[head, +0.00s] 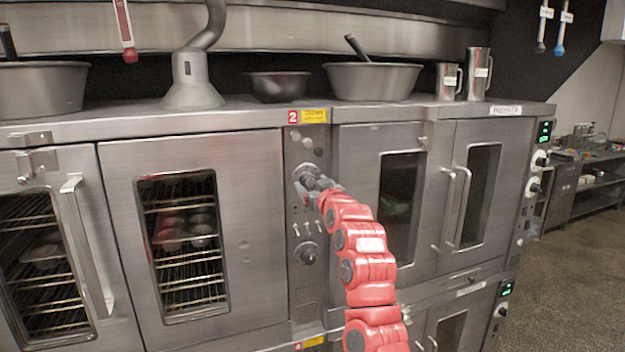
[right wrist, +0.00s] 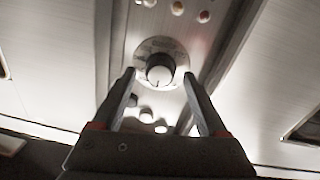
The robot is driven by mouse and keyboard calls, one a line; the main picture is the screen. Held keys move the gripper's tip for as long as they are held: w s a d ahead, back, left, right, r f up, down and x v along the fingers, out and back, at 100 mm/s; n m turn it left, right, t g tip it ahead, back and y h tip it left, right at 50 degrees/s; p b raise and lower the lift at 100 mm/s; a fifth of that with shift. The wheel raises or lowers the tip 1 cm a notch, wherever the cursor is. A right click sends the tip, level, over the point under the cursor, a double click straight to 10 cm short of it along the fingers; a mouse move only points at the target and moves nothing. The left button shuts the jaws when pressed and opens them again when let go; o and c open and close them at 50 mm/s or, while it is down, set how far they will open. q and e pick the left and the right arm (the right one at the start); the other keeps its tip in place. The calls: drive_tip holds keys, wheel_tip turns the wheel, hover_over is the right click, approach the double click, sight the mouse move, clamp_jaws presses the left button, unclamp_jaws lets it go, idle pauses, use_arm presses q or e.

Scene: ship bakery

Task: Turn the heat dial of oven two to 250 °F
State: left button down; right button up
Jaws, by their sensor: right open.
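Oven two (head: 215,220) carries a red "2" label (head: 293,117) at the top of its narrow control panel. Its upper round dial (head: 306,178) sits on this panel, above a row of small switches (head: 302,229) and a lower dial (head: 308,254). My right gripper (head: 318,187) is at the upper dial in the head view and partly covers it. In the right wrist view the dial's knob (right wrist: 160,71) lies ahead, between the two open fingers (right wrist: 160,80). I cannot tell whether the fingers touch it. The dial's markings are too blurred to read. My left gripper is not in view.
Oven doors with handles (head: 88,240) flank the panel on the left, and a second oven (head: 400,190) stands on the right. Bowls (head: 372,80) and metal jugs (head: 478,73) stand on top. Open floor (head: 580,270) lies at the right.

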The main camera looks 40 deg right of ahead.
drive_tip(key=shift+w+f, duration=0.1)
clamp_jaws()
idle(0.4)
